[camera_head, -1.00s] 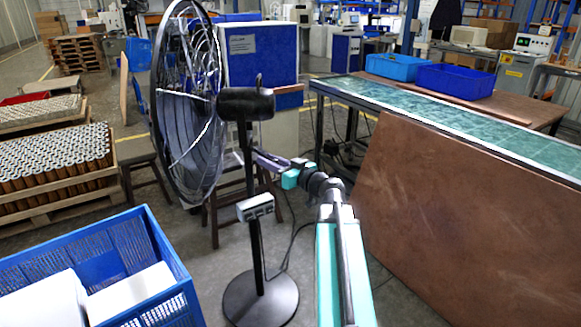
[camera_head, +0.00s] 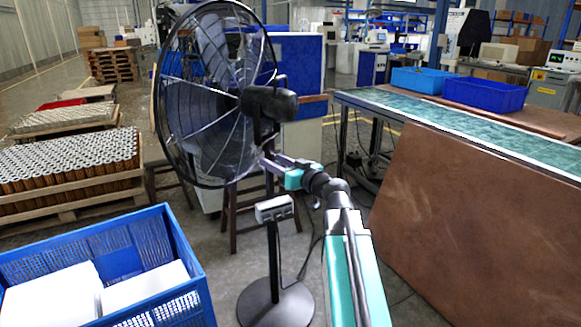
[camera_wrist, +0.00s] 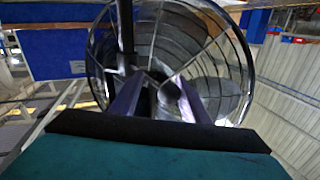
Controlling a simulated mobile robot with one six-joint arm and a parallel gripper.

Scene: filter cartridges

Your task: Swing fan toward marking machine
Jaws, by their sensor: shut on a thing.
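The black pedestal fan (camera_head: 277,105) stands upright left of centre in the head view, on a pole with a round base. Its wire cage (camera_head: 212,125) is turned obliquely to the left. My gripper (camera_head: 272,160) is at the fan's neck, just below the motor housing, and is shut on the fan. In the wrist view, the fingers (camera_wrist: 160,100) reach toward the back of the cage (camera_wrist: 215,45). The exact spot gripped is partly hidden. Beige equipment (camera_head: 553,90) stands at the far right; I cannot tell whether it is the marking machine.
A blue crate (camera_head: 182,262) with white boxes stands at front left. Pallets of filter cartridges (camera_head: 75,165) lie behind it. A green-topped conveyor (camera_head: 440,115) and a leaning brown board (camera_head: 480,205) fill the right. A stool (camera_head: 236,215) stands close behind the fan pole.

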